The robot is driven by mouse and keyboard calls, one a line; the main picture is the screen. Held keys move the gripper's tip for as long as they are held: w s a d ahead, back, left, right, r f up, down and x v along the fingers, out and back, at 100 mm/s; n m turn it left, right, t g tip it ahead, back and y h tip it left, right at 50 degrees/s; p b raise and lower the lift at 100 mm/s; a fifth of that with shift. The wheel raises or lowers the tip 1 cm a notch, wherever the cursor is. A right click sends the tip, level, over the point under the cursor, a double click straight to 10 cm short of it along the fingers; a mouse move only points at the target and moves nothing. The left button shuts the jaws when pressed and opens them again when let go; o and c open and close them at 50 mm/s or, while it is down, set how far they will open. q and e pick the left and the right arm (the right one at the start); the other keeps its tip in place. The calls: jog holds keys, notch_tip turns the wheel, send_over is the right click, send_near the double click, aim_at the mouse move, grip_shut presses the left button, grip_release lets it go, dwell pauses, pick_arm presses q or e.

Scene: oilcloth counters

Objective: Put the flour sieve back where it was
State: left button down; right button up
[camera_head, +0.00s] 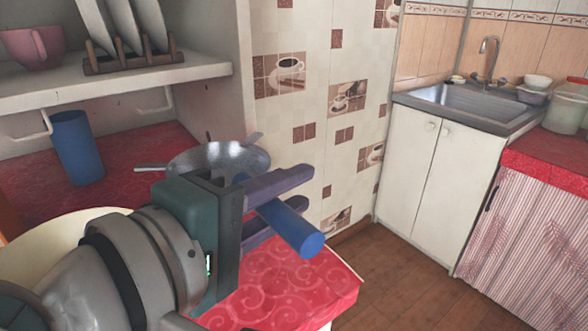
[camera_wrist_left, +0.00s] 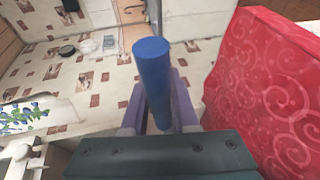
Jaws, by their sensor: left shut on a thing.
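My left gripper (camera_head: 303,188) is shut on a plain blue cylinder (camera_head: 292,230) and holds it in the air near the counter's front edge. The cylinder sticks out past the purple fingers, and it also shows between them in the left wrist view (camera_wrist_left: 152,80). A round grey metal dish with a handle and small tabs (camera_head: 218,158), which looks like the flour sieve, is behind my left gripper, over the red counter. My gripper hides its lower part, so I cannot tell what it rests on. My right gripper is not in view.
A second blue cylinder (camera_head: 76,148) stands on the red oilcloth counter (camera_head: 290,280) below a white shelf (camera_head: 120,82). The shelf holds a pink cup (camera_head: 34,46) and a plate rack (camera_head: 130,62). A pale round thing (camera_head: 55,235) is at lower left. A sink (camera_head: 470,101) is across the room.

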pick_arm(q)
notch_tip(320, 180, down, 4)
jog(key=shift+r+b, duration=0.1)
jog(key=shift+b, duration=0.35)
jog(key=shift+f+b, duration=0.95)
jog(key=shift+f, duration=1.1)
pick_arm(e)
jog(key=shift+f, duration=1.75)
pick_arm(q)
jog(key=shift+f, duration=0.15)
jog(key=c, duration=0.7)
grip_release()
jog(key=shift+s+a+r, duration=0.15)
jog(key=shift+s+r, duration=0.05)
jog(key=shift+s, duration=0.05)
jog(key=p+v, duration=0.1)
jog(key=v, duration=1)
jog(key=shift+s, duration=0.2)
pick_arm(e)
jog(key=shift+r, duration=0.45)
